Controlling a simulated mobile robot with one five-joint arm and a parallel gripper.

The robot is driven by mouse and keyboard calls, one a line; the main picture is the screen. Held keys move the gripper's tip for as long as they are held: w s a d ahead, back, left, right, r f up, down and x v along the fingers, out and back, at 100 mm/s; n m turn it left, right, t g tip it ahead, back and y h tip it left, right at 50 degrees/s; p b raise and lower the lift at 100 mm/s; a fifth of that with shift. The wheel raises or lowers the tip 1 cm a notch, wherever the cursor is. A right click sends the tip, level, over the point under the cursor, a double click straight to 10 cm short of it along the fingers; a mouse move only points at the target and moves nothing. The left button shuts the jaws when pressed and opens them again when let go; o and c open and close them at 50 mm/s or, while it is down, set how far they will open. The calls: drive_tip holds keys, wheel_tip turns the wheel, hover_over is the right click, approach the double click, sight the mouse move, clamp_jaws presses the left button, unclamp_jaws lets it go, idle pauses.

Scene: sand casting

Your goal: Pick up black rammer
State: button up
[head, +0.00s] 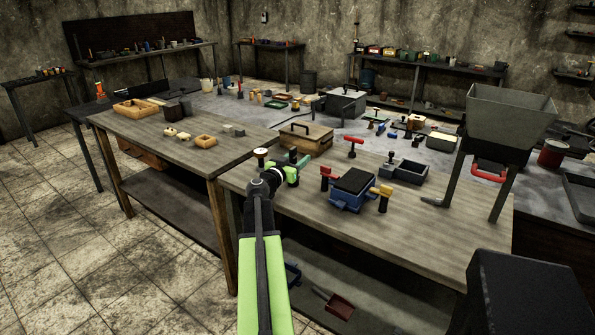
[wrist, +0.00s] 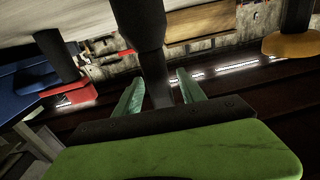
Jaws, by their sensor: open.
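My gripper (head: 296,168) is open over the near wooden table. In the wrist view my gripper (wrist: 156,75) shows its two green fingers apart, one on each side of a dark stem. That stem belongs to the black rammer (wrist: 138,28), whose thicker dark body fills the top middle of the wrist view. The rammer's stem appears to lie between the fingers, and no grip on it shows. In the head view the black rammer is mostly hidden behind my gripper, and I cannot make it out clearly.
A red-handled rammer (head: 327,177) stands right of my gripper, beside a blue flask (head: 350,196) with a yellow-handled rammer (head: 384,196). A tan-topped rammer (head: 261,156) stands close on the left. A wooden box (head: 306,140) lies behind. A large grey hopper (head: 508,118) stands at right.

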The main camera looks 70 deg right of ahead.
sight(296, 147)
drive_tip(key=shift+w, duration=0.15)
drive_tip(key=shift+d, duration=0.1)
clamp_jaws()
wheel_tip(296, 147, up, 5)
drive_tip(key=p, duration=0.5)
drive_tip(key=s+a+r+p, duration=0.4)
drive_tip(key=s+r+p, duration=0.2)
drive_tip(key=s, duration=0.5)
drive_tip(key=shift+a, duration=0.15)
